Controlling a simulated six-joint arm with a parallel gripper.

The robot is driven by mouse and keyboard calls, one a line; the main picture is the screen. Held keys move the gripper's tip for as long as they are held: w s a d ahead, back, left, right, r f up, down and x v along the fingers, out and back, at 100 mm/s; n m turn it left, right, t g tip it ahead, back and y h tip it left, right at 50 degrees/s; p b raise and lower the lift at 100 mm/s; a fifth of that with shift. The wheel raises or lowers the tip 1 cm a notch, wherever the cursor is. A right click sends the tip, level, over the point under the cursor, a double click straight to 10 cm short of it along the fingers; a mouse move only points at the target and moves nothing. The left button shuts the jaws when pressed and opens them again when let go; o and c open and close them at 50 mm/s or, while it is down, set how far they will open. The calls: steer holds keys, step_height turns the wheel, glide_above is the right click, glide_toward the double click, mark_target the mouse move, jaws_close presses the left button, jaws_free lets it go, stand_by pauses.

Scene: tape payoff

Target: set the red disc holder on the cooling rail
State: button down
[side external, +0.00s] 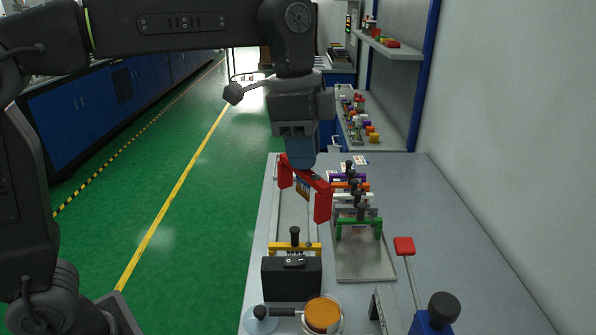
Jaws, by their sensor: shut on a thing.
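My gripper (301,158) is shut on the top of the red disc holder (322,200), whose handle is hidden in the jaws. The holder is a red bar with a leg down at each end, turned at a slant, with small brownish pieces hanging under its middle. It appears to hang above the bench. Below and around it run thin pale rails (309,229), which look like the cooling rail. A yellow holder (290,247) with a black knob stands at their near end.
Right of the rails, a grey metal tray (365,265) holds a row of holders, with a green one (358,225) nearest. The bench's right side is mostly clear.

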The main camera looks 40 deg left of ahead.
steer(key=w+a+f+n+y, duration=0.1)
steer(key=w+a+n, duration=0.9)
steer(key=a+n, duration=0.25)
step_height(320, 180, down, 24)
steer(key=m+t, duration=0.1)
steer(key=shift+s+r, duration=0.25)
steer(key=shift+s, duration=0.05)
steer(key=shift+f, duration=0.4)
stand_by(0.9)
steer(key=shift+c, duration=1.6)
jaws_free()
steer(key=shift+r, duration=0.1)
step_height(320, 180, up, 7)
